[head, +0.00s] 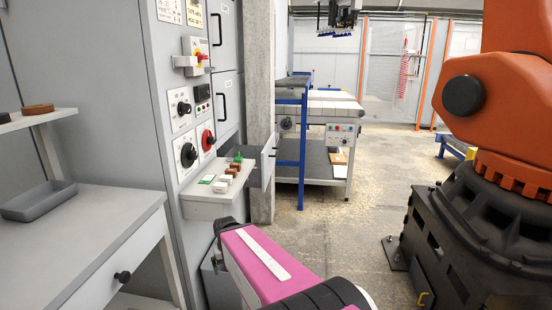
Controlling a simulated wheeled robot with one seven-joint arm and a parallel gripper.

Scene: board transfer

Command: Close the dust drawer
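A grey drawer (257,174) stands pulled out from the tall grey cabinet (160,128), to the right of the cabinet's small ledge. Its front panel with a black handle faces right, and a dark inside shows behind the panel. No label on it can be read, so I take it as the dust drawer from its open state. My magenta and black arm reaches into the bottom middle of the view, below and in front of the drawer.
The small ledge (205,207) holds several small blocks close to the drawer. A desk (70,235) with a shut drawer stands left. A concrete post (260,75) stands by the cabinet. A large orange robot arm (500,105) is on the right. Floor between is clear.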

